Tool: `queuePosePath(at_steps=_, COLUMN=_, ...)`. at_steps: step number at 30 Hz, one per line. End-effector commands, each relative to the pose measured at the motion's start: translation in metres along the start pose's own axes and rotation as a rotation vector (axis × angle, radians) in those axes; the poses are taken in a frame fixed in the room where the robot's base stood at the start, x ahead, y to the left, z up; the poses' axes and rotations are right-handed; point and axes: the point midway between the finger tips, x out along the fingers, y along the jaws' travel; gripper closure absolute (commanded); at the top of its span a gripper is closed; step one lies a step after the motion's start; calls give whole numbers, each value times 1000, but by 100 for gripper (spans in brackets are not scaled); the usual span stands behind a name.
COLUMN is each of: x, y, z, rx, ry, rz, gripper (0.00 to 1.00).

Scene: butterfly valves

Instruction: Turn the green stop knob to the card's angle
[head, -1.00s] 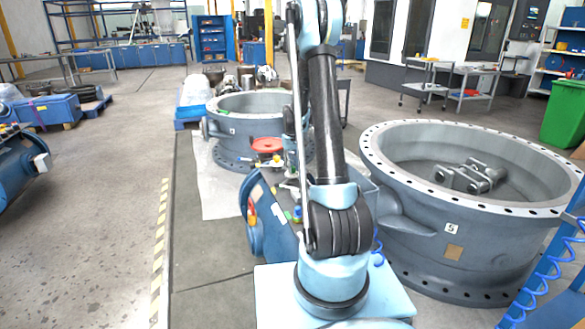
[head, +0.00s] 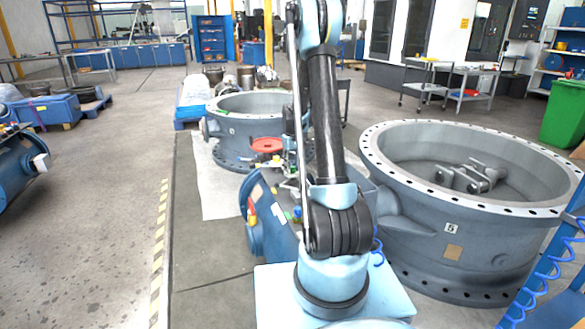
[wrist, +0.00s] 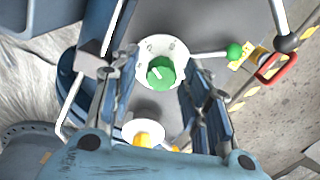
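The green stop knob (wrist: 160,73) shows in the wrist view with a pale pointer line on its face, slanting to the upper left. It sits at the lower part of a round whitish dial plate (wrist: 151,48). My gripper (wrist: 160,68) is open, with one finger on each side of the knob; I see gaps between fingers and knob. A small yellow card or tag (wrist: 238,58) lies to the right; I cannot read any angle on it. In the head view my arm hides the knob and most of my gripper.
A lever with a green ball (wrist: 235,50) sticks out right of the dial, near a red loop handle (wrist: 277,67). A white disc with an orange-yellow part (wrist: 144,139) lies below. Large grey valve bodies (head: 440,236) flank my arm.

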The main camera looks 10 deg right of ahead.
Motion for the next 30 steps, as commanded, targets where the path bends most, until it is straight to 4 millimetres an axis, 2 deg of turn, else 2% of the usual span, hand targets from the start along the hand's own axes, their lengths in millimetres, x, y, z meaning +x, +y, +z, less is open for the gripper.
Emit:
queuePosePath(at_steps=9, x=-1, y=-1, z=0, rx=-1, ry=0, rz=-1, gripper=54)
queuePosePath(at_steps=14, x=-12, y=-1, z=0, rx=-1, ry=0, rz=-1, gripper=54)
queuePosePath(at_steps=24, x=-73, y=0, z=0, rx=0, ry=-1, rz=-1, gripper=54)
queuePosePath(at_steps=30, x=-103, y=0, z=-1, rx=0, ry=-1, rz=-1, gripper=54)
